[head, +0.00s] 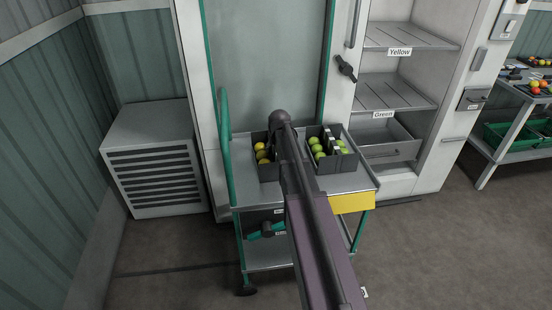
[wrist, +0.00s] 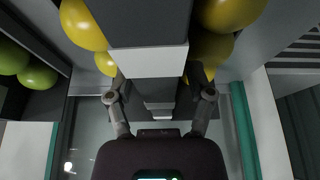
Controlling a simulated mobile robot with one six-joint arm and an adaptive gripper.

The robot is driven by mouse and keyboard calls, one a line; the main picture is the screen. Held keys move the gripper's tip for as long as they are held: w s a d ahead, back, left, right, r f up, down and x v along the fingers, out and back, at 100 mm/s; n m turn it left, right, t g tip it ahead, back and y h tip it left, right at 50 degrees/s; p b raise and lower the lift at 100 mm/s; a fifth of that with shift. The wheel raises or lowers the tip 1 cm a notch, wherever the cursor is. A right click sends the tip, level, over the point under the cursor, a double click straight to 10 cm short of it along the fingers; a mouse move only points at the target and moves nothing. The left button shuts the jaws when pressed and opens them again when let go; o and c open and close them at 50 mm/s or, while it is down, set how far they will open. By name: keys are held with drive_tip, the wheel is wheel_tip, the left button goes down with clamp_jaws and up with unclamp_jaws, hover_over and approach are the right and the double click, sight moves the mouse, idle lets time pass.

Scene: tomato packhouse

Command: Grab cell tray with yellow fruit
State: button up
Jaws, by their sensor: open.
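The dark cell tray with yellow fruit (head: 268,174) stands on the left of the cart top, partly hidden by my arm in the head view. In the wrist view, its dark upright middle part (wrist: 150,22) with a white face (wrist: 147,61) is close, with yellow fruit (wrist: 84,25) on both sides. My gripper (wrist: 158,80) is open there, one finger at each side of that middle part. I cannot tell whether the fingers touch it. In the head view the fingers are hidden behind my arm.
A second tray with green fruit (head: 335,165) stands just right on the same cart (head: 350,181). Behind is a cabinet with shelves labelled Yellow (head: 400,50) and Green (head: 384,114). A grey vented box (head: 155,175) is left; a table with produce (head: 510,85) is far right.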

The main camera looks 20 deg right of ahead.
clamp_jaws()
drive_tip(key=shift+r, duration=0.1)
idle(0.3)
wheel_tip(320, 180, up, 4)
drive_tip(key=p, duration=0.3)
drive_tip(key=shift+f+p, duration=0.2)
drive_tip(key=shift+p, duration=0.2)
drive_tip(key=s+r+p, duration=0.1)
drive_tip(key=s, duration=1.5)
drive_tip(key=shift+a, duration=0.4)
drive_tip(key=shift+r, duration=0.1)
